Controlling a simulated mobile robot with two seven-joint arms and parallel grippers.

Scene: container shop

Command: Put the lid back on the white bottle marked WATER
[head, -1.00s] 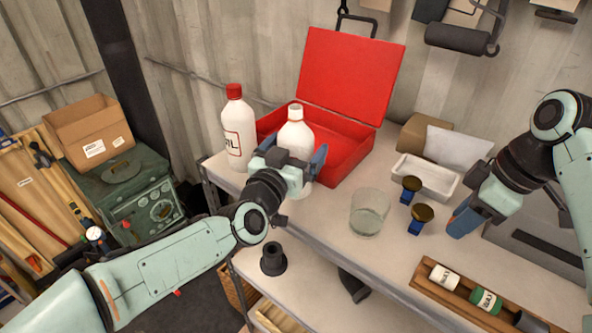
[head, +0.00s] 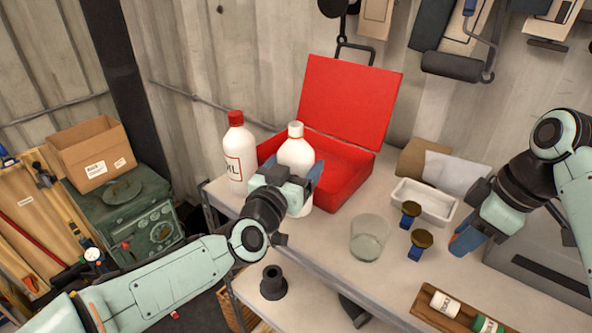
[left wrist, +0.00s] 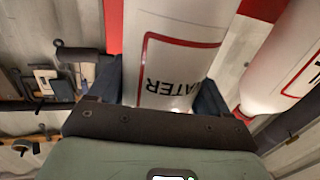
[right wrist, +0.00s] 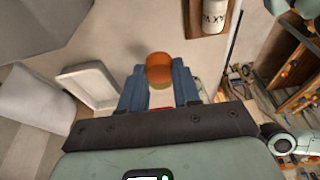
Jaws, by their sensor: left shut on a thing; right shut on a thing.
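The white bottle marked WATER (head: 296,154) stands upright in the head view, in front of the red case, with its pale neck uncapped. Its marking shows upside down in the left wrist view (left wrist: 178,62). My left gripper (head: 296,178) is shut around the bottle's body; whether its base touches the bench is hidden. My right gripper (head: 464,242) is on the right, above the bench beside two brown-topped blue pieces. It is shut on a small orange-brown round thing (right wrist: 158,68), which may be the lid; the fingers hide much of it.
Another white bottle with a red cap (head: 235,150) stands close left of the WATER bottle. The open red case (head: 345,105) is behind.

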